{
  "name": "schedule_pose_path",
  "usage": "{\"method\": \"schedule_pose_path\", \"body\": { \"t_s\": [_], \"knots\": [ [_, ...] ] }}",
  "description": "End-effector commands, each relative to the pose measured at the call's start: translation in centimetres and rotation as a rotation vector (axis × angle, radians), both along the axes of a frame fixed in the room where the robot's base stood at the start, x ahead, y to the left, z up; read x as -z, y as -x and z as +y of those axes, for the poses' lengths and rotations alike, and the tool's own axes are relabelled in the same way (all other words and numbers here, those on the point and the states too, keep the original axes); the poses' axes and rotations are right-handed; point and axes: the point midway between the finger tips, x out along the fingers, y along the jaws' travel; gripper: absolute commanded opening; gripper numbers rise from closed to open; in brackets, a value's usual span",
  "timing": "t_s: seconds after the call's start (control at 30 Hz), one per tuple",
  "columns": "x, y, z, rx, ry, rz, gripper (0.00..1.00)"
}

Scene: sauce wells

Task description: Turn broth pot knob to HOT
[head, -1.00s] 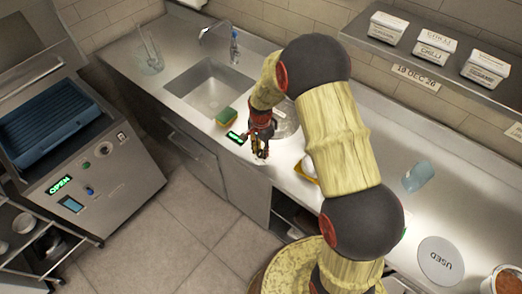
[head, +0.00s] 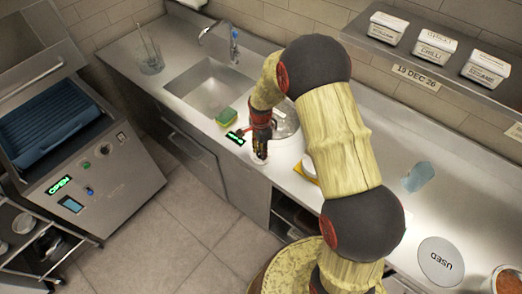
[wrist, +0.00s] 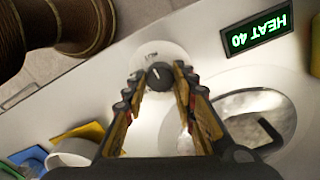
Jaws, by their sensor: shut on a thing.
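The broth pot knob (wrist: 159,76) is a small black knob with a pale pointer line, set on a round white dial plate (wrist: 150,55). My gripper (wrist: 157,82) is shut on the knob, one finger on each side of it. In the head view my gripper (head: 260,156) points down at the counter's front edge, and the knob is hidden by it. The green display (wrist: 256,28) reads HEAT 40, upside down in the wrist view. It also shows in the head view (head: 235,138). The broth pot's metal lid (wrist: 245,105) with a black handle lies beside the gripper.
A green and yellow sponge (head: 226,117) lies near the sink (head: 211,87). A white cup (wrist: 75,153) and a yellow item (wrist: 92,131) sit at the wrist view's lower left.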

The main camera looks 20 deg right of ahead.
Motion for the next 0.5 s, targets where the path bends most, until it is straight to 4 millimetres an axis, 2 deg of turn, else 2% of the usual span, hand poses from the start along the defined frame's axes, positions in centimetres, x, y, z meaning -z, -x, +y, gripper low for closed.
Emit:
{"method": "schedule_pose_path", "body": {
  "t_s": [0.07,0.1,0.4,0.5],
  "knots": [
    [-0.11,-0.19,0.02,0.001,-0.001,-0.004,0.02],
    [-0.11,-0.19,0.02,0.001,-0.001,-0.004,0.29],
    [-0.05,-0.08,0.01,0.000,0.000,-0.002,0.46],
    [-0.04,-0.06,0.01,0.000,0.000,-0.001,0.46]
  ]
}}
